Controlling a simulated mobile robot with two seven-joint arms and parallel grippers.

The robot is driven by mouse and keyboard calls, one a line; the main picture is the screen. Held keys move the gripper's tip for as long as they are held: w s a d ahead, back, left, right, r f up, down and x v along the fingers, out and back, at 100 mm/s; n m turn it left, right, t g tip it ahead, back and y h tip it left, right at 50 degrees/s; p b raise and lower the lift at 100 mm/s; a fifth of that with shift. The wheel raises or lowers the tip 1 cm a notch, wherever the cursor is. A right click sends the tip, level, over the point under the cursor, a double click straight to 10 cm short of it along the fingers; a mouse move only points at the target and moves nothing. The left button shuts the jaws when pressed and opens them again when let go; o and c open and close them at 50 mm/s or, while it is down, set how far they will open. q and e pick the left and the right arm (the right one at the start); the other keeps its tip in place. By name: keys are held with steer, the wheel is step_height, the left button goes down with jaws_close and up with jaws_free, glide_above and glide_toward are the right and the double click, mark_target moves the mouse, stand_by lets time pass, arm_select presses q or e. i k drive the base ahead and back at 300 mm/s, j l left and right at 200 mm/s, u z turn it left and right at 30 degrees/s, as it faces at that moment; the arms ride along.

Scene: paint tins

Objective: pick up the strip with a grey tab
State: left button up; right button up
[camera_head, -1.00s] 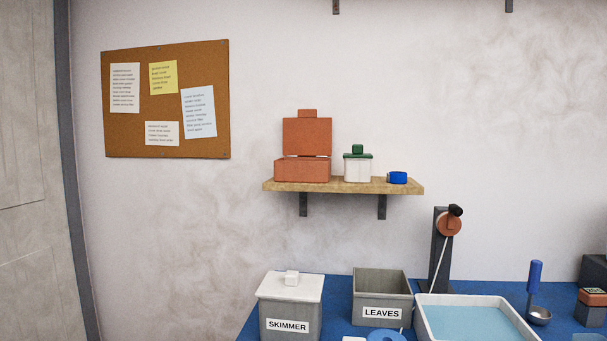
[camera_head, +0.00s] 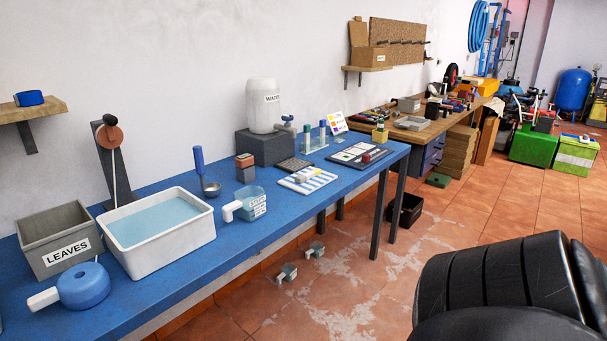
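I cannot make out a strip with a grey tab in the head view. A striped blue-and-white cloth or sheet (camera_head: 318,178) lies on the blue table, with a small pale object on it. Behind it to the right, a dark tray (camera_head: 345,157) holds small items, too small to tell apart. A small card with coloured squares (camera_head: 338,122) stands at the back of the table. Neither of my grippers is in view.
The blue table (camera_head: 235,238) carries a LEAVES bin (camera_head: 68,257), a white water basin (camera_head: 180,240), a blue round container (camera_head: 83,287), a ladle (camera_head: 199,165), a jug (camera_head: 250,204) and a water tank (camera_head: 263,106). A wooden workbench (camera_head: 440,127) stands beyond.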

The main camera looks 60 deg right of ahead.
mark_target(301, 180)
steer(key=z, duration=1.85)
steer(key=l+u, duration=0.1)
steer(key=u, duration=0.3)
steer(key=i+l+u, duration=0.1)
steer(key=u, duration=0.25)
steer(key=i+l+u, duration=0.1)
steer(key=u, duration=0.3)
steer(key=l+u, duration=0.6)
steer(key=l, duration=0.25)
steer(key=l+u, duration=0.3)
steer(key=l, duration=1.55)
